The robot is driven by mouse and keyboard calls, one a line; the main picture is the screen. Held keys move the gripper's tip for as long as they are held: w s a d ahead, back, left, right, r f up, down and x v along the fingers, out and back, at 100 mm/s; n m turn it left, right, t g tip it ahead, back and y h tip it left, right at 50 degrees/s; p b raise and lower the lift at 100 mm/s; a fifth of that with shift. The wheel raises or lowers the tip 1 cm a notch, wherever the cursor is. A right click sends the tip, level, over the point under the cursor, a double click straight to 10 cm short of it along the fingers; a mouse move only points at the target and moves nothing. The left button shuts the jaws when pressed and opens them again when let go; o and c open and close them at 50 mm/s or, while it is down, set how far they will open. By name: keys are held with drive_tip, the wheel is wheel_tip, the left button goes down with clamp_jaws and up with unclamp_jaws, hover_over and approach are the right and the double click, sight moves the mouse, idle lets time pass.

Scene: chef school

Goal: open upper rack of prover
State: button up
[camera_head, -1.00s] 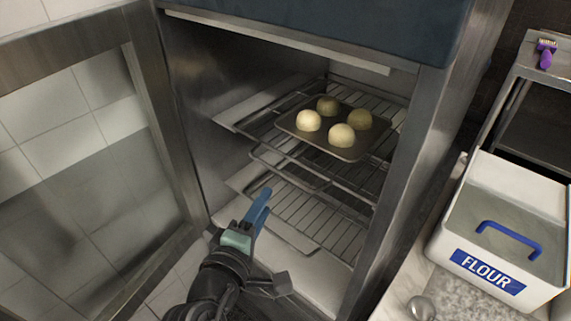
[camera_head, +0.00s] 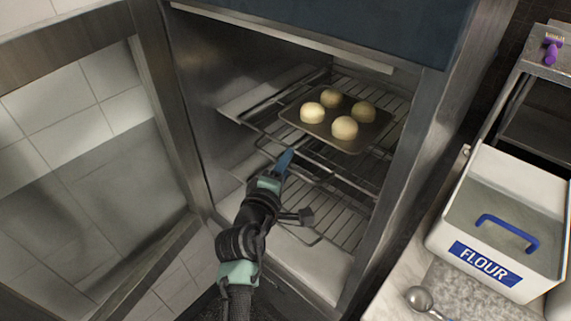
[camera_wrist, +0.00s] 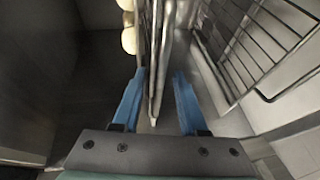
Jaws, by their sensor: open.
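The prover (camera_head: 190,110) stands with its glass door (camera_head: 90,150) swung open to the left. Its upper wire rack (camera_head: 262,142) carries a dark tray (camera_head: 350,147) with several dough balls (camera_head: 344,127). The rack's front part sticks out a little past the tray. My gripper (camera_head: 286,160) is open at the front of the upper rack, near its left front bar. In the wrist view, my blue fingers (camera_wrist: 160,100) stand on either side of the rack's front bars (camera_wrist: 157,80), with a gap. I cannot tell whether they touch.
A lower wire rack (camera_head: 330,215) lies below. A white flour bin (camera_head: 500,220) and a metal scoop (camera_head: 420,299) are on the counter to the right. A metal shelf (camera_head: 540,70) with a purple-handled tool (camera_head: 552,50) stands at the far right.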

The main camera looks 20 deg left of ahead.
drive_tip(key=shift+c, duration=0.2)
clamp_jaws()
idle(1.2)
